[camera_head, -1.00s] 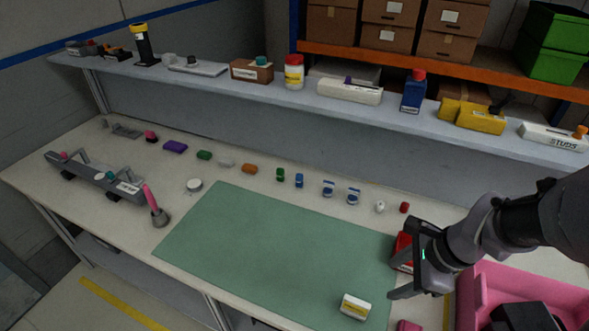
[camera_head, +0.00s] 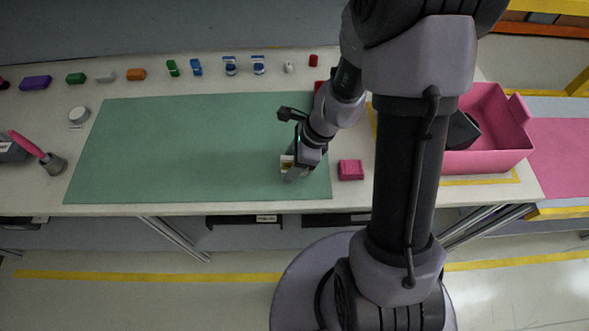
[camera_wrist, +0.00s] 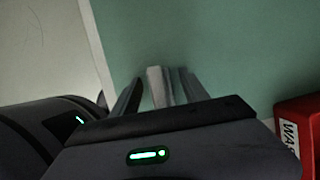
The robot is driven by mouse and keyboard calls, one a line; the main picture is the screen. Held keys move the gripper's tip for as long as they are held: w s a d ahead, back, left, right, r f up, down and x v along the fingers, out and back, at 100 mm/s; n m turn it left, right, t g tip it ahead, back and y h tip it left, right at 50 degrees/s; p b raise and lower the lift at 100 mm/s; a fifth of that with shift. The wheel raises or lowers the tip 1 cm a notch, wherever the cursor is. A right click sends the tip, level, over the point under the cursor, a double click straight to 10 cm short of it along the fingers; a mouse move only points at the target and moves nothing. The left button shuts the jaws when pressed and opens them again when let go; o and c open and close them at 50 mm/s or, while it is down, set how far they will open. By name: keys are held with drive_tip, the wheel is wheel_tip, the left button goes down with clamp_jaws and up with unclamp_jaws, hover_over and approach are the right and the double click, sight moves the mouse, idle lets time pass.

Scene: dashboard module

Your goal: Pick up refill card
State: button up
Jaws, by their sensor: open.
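A small white block with a yellow band (camera_head: 286,161), which looks like the refill card, lies near the front right of the green mat (camera_head: 180,145). My gripper (camera_head: 293,173) is open, low over the mat, right at this block and hiding much of it. In the wrist view, a blurred pale upright shape (camera_wrist: 156,88) shows between the fingers. I cannot tell whether the fingers touch it.
A pink block (camera_head: 350,170) lies just right of the mat, and a pink bin (camera_head: 500,155) stands farther right. Several small items line the back. The mat's left and middle are clear.

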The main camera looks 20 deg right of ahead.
drive_tip(key=shift+c, duration=0.6)
clamp_jaws()
